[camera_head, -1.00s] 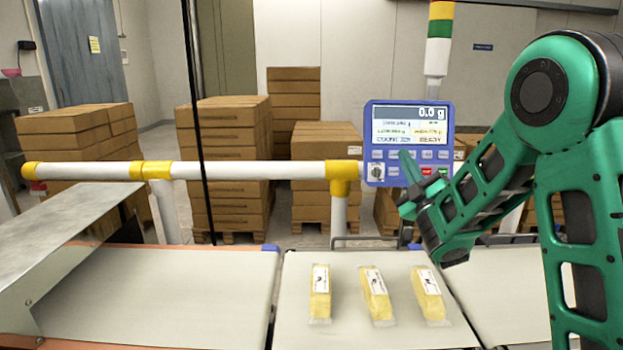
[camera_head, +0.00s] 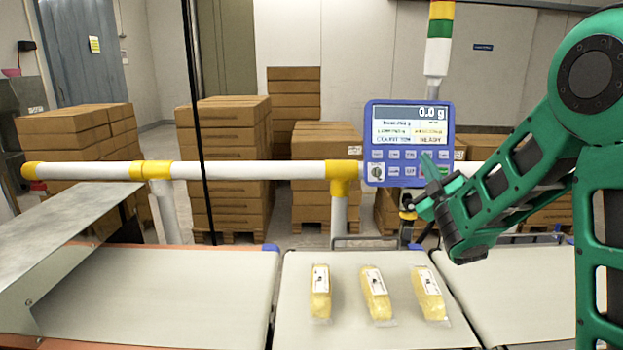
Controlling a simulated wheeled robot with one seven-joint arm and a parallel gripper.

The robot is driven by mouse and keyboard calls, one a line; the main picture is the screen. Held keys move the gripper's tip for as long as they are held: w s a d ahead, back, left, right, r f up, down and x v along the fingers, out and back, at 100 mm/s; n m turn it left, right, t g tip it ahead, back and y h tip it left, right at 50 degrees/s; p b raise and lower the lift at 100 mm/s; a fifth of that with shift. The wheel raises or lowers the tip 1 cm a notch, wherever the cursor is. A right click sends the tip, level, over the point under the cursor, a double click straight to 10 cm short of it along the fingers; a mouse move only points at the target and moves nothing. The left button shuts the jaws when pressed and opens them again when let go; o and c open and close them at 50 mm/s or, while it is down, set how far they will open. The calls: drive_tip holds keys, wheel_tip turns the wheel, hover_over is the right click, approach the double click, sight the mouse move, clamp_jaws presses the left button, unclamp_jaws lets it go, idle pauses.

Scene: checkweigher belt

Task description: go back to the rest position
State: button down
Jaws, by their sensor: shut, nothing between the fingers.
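My gripper (camera_head: 428,188) is shut and empty. It is in front of the lower right of the blue control panel (camera_head: 372,141) and partly covers its buttons. I cannot tell whether it touches the panel. The green arm comes in from the right edge. The panel's display reads 0.0 g and READY.
Three yellow packs (camera_head: 320,293) lie apart on the middle belt (camera_head: 297,330). An empty belt (camera_head: 160,295) is at left beside a metal plate (camera_head: 70,235). A white and yellow rail (camera_head: 250,170) runs behind. Stacked cartons (camera_head: 225,150) stand beyond it. A light tower (camera_head: 438,50) rises above the panel.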

drive_tip(key=s+d+f+m+g+h, duration=0.3)
drive_tip(key=s+d+f+m+g, duration=0.1)
drive_tip(key=d, duration=0.4)
drive_tip(key=s+d+f+m+g+h, duration=0.3)
drive_tip(key=s+d+m+g, duration=0.1)
drive_tip(key=d, duration=0.4)
drive_tip(key=s+d+f+m+g, duration=0.2)
drive_tip(key=s+f+g, duration=0.15)
drive_tip(key=s, duration=0.35)
drive_tip(key=s+d+f+m+g, duration=0.2)
drive_tip(key=s+f+m+g, duration=0.15)
drive_tip(key=s, duration=0.25)
drive_tip(key=s+a+f+m+g+y, duration=0.1)
drive_tip(key=s+a+g+y, duration=0.1)
drive_tip(key=s, duration=0.6)
drive_tip(key=s+a+f+m+g+y, duration=0.1)
drive_tip(key=s+a, duration=0.3)
drive_tip(key=s, duration=0.5)
drive_tip(key=s+a+f+m+g+y, duration=0.1)
drive_tip(key=s+a+f+g+y, duration=0.1)
drive_tip(key=s, duration=0.7)
drive_tip(key=shift+s+a+f+g+y, duration=0.25)
drive_tip(key=shift+a+g+y, duration=0.35)
drive_tip(key=shift+g, duration=0.4)
drive_tip(key=shift+w, duration=0.1)
drive_tip(key=shift+w+f, duration=0.25)
drive_tip(key=shift+w, duration=0.35)
